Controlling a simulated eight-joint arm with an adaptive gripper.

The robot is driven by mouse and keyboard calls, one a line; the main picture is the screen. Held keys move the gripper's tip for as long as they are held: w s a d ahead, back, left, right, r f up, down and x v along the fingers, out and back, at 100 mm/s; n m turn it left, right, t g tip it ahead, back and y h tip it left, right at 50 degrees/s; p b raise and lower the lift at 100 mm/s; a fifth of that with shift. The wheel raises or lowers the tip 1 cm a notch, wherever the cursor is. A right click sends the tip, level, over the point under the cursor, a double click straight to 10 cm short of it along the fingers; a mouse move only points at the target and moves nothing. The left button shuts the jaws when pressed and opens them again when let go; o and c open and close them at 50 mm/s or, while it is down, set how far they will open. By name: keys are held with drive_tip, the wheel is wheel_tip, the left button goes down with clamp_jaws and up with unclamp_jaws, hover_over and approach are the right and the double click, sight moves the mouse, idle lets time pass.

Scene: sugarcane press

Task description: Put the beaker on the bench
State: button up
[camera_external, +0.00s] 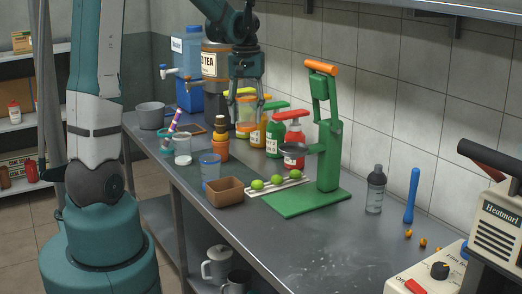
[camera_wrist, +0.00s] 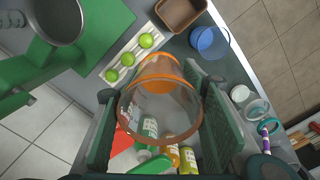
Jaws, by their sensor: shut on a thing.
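A clear beaker with an orange rim and orange base (camera_wrist: 160,105) is between the two fingers of my gripper (camera_wrist: 163,90) in the wrist view. In the external view my gripper (camera_external: 247,88) points down, shut on this beaker (camera_external: 245,112). The beaker appears raised above the bench (camera_external: 290,240), in front of the sauce bottles. Its exact height above the bench is hard to tell.
A green press (camera_external: 328,150), limes (camera_external: 275,180) on a white rack, a brown tray (camera_external: 225,192) and a blue cup (camera_external: 210,170) stand nearby. Bottles (camera_external: 274,135) stand at the back.

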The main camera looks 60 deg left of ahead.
drive_tip(key=w+d+m, duration=0.1)
drive_tip(key=d, duration=0.5)
drive_tip(key=w+d+m, duration=0.1)
drive_tip(key=d, duration=0.6)
drive_tip(key=w+d+m, duration=0.2)
drive_tip(key=d, duration=0.5)
drive_tip(key=shift+c, duration=0.2)
drive_tip(key=s+d+m, duration=0.3)
drive_tip(key=d+m, duration=0.1)
drive_tip(key=d, duration=1.5)
drive_tip(key=m, duration=0.6)
hover_over(334, 291)
wheel_tip(334, 291, down, 10)
drive_tip(key=shift+f, duration=0.6)
drive_tip(key=shift+f+b, duration=0.45)
drive_tip(key=shift+f, duration=2.5)
drive_tip(key=shift+f+b, duration=0.4)
drive_tip(key=shift+f, duration=1.65)
